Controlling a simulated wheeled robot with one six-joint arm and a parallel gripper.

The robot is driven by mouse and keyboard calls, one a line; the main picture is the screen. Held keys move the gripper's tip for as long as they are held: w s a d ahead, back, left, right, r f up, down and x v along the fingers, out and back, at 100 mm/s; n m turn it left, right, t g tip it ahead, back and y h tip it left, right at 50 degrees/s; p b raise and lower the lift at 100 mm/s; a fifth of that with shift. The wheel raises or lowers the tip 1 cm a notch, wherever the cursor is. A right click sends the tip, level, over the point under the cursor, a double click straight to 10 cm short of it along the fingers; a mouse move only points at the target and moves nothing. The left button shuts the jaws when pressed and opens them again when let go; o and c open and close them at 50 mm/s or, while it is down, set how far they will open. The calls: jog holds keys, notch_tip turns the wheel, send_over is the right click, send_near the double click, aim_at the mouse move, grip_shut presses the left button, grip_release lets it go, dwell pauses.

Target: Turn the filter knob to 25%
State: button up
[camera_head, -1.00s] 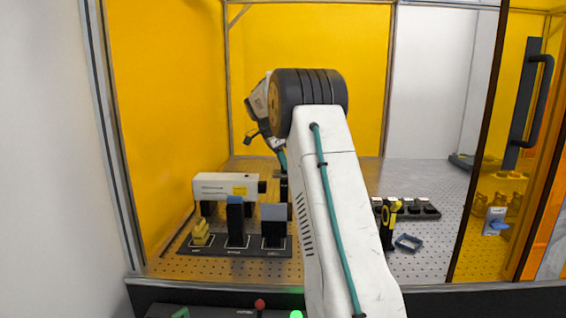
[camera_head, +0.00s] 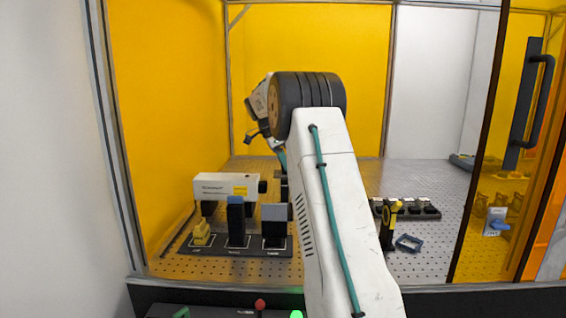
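I cannot make out a filter knob with a percent scale; it may be hidden behind my arm. A white laser-like housing (camera_head: 226,187) with a yellow label stands at the left on the perforated optical table (camera_head: 205,268). My white arm rises through the middle of the view to a black joint, then bends away behind it. My gripper is hidden behind the arm, so its fingers and anything between them do not show.
A dark tray (camera_head: 265,251) holds a yellow stepped block (camera_head: 202,232) and two upright mounts. An orange door with a black handle (camera_head: 530,110) stands at the right.

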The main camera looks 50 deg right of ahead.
jog(key=v, duration=0.7)
jog(key=shift+r, duration=0.4)
jog(key=shift+w, duration=0.1)
notch_tip(320, 180, down, 5)
jog(key=a+n, duration=0.2)
jog(key=n, duration=0.3)
jog(key=s+a+n+y, duration=0.1)
jog(key=s+a+n, duration=0.5)
jog(key=a, duration=0.4)
jog(key=s+a+n+y, duration=0.1)
jog(key=s+a+n, duration=0.4)
jog(key=s+a, duration=0.3)
jog(key=s+a+f+n+t+y, duration=0.1)
jog(key=s+a+f+n+t, duration=0.1)
jog(key=s+a, duration=0.8)
jog(key=s+a+f+n+t, duration=0.2)
jog(key=s+a+f+n, duration=0.2)
jog(key=s+a+n, duration=0.3)
jog(key=s+a, duration=0.4)
jog(key=s, duration=0.2)
jog(key=shift+s+a+y, duration=0.2)
jog(key=shift+a+y, duration=0.05)
jog(key=shift+y, duration=0.15)
